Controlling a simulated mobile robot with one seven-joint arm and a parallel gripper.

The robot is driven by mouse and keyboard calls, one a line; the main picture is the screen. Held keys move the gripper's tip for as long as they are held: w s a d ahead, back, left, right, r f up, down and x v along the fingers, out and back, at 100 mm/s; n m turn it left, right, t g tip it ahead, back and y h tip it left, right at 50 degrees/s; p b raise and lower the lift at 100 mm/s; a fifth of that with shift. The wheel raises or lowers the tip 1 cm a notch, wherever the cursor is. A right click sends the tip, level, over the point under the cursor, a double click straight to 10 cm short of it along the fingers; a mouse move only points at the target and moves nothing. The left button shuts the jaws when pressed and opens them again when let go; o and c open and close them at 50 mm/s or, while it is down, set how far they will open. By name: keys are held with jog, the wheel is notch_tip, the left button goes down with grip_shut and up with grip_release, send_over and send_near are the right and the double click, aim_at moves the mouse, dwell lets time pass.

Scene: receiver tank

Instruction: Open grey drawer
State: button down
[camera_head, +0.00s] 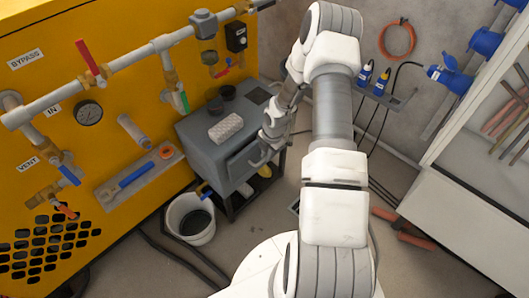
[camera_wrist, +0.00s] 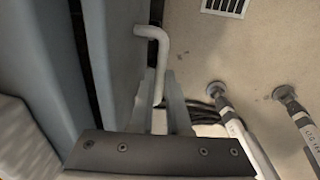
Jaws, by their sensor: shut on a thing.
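The grey drawer (camera_head: 243,168) is in the front of a grey cabinet, at the centre of the head view. Its front (camera_wrist: 118,60) shows as a blue-grey panel in the wrist view. The drawer's handle (camera_wrist: 161,62) is a pale bent bar standing off that front. My gripper (camera_wrist: 160,112) is at the handle, its two fingers shut on the bar from either side. In the head view my gripper (camera_head: 268,142) is at the drawer's right side, and the wrist partly hides the handle. A narrow dark gap runs along the panel's left edge in the wrist view.
A yellow panel with pipes (camera_head: 110,75) is behind.

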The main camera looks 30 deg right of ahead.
jog(key=s+d+p, duration=0.1)
jog(key=s+d, duration=0.4)
jog(key=s, duration=0.9)
jog(key=shift+p, duration=0.4)
jog(key=c, duration=0.9)
grip_release()
jog(key=s+r+p, duration=0.1)
jog(key=r+p, duration=0.2)
jog(key=r, duration=0.2)
jog(key=s+r+p, duration=0.1)
jog(key=r+p, duration=0.2)
jog(key=r, duration=0.3)
jog(key=s+d+r+p, duration=0.1)
jog(key=r+p, duration=0.1)
jog(key=r, duration=0.4)
jog(key=shift+d+r+p, duration=0.1)
jog(key=shift+p, duration=0.3)
